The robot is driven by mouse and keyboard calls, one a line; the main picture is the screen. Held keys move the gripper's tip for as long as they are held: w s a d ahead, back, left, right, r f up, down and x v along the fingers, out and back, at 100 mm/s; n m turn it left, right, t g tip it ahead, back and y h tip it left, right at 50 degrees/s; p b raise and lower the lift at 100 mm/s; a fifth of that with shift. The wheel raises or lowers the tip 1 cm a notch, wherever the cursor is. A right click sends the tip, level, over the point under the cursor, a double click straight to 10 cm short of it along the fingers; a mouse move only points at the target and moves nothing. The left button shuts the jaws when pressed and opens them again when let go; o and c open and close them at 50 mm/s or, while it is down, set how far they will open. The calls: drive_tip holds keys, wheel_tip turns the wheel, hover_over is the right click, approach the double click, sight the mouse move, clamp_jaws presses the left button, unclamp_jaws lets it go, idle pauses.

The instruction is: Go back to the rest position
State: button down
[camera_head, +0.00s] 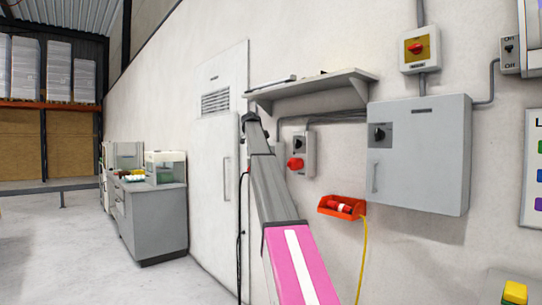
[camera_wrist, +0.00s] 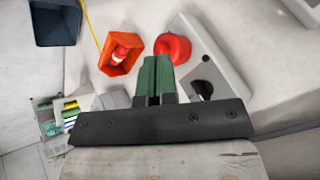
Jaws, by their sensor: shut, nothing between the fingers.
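My gripper (camera_wrist: 155,75) shows in the wrist view with its two green fingers together and nothing between them. It points toward a wall box with a red knob (camera_wrist: 173,48) and a dark switch. In the head view my arm reaches up and away toward the wall, and the gripper itself cannot be made out there. The same wall box (camera_head: 300,152) stands just right of the arm's far end. I cannot tell whether the fingers touch it.
An orange holder (camera_head: 341,207) with a red and white item hangs on the wall, a yellow cable below it. A grey cabinet (camera_head: 418,155) and a shelf (camera_head: 312,87) are close by. A grey counter (camera_head: 152,222) stands far left. The floor at left is clear.

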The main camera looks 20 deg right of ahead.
drive_tip(key=s+a+f+n+y, duration=0.1)
drive_tip(key=s+a+f+n, duration=0.4)
drive_tip(key=f, duration=1)
drive_tip(key=s+a+f+n+y, duration=0.1)
drive_tip(key=s+a+f+n, duration=0.15)
drive_tip(key=s+f, duration=0.9)
drive_tip(key=s+a+f+n+y, duration=0.1)
drive_tip(key=s+a+f+n, duration=0.2)
drive_tip(key=f, duration=1.7)
drive_tip(key=s+a+f+n+y, duration=0.1)
drive_tip(key=s+a+f+n, duration=0.2)
drive_tip(key=s+f, duration=0.5)
drive_tip(key=s+a+f+n+g+y, duration=0.1)
drive_tip(key=s+a+f+n, duration=0.2)
drive_tip(key=s+f, duration=0.6)
drive_tip(key=s+a+f+n+g+y, duration=0.1)
drive_tip(key=s+a+f+n, duration=0.3)
drive_tip(key=s, duration=1.2)
wheel_tip(320, 180, down, 4)
drive_tip(key=shift+f+n+y, duration=0.2)
drive_tip(key=shift+n+y, duration=0.2)
drive_tip(key=shift+n, duration=0.75)
drive_tip(key=shift+d, duration=0.1)
